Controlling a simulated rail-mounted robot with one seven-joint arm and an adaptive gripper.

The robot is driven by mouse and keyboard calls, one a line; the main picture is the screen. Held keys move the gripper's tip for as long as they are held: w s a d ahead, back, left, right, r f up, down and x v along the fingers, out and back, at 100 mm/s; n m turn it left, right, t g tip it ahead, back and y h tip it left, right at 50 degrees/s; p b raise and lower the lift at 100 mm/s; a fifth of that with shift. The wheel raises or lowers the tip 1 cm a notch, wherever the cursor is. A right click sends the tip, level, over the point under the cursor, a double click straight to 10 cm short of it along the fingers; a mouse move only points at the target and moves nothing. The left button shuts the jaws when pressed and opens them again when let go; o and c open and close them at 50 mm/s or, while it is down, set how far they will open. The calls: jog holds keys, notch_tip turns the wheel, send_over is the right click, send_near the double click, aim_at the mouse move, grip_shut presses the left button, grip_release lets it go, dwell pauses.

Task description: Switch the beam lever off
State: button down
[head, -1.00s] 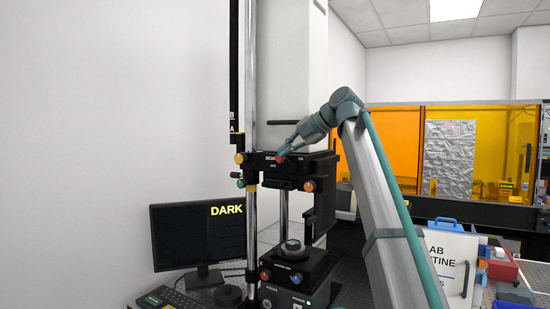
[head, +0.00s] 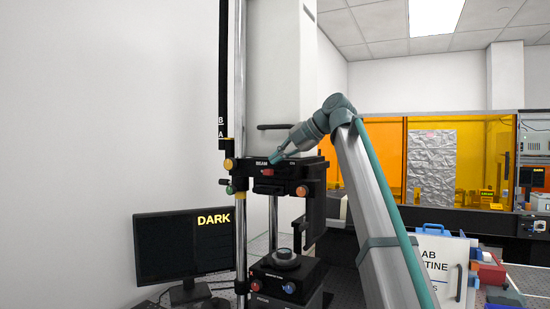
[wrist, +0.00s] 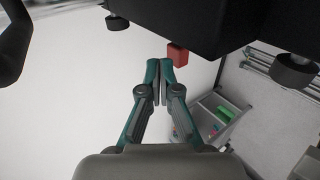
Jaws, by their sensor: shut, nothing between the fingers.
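The beam lever's red knob (head: 268,172) shows on the front of the black beam housing (head: 300,172), just below the white BEAM lettering. In the wrist view the red knob (wrist: 177,54) is a red block close beside and slightly beyond my fingertips, below the dark housing (wrist: 190,20). My gripper (head: 274,160) is shut and empty, with its tips just above the knob in the head view. It also shows in the wrist view (wrist: 160,66). I cannot tell whether the tips touch the knob. The monitor (head: 184,245) reads DARK.
An orange knob (head: 302,191) sits on the housing to the right, and a yellow knob (head: 228,164) to the left. A chrome post (head: 240,110) stands at the left. Below is a stage with a round piece (head: 286,257). A white LAB sign (head: 442,262) stands at right.

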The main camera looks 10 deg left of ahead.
dwell(0.4)
notch_tip(320, 180, up, 14)
jog(key=p, duration=0.4)
dwell(0.6)
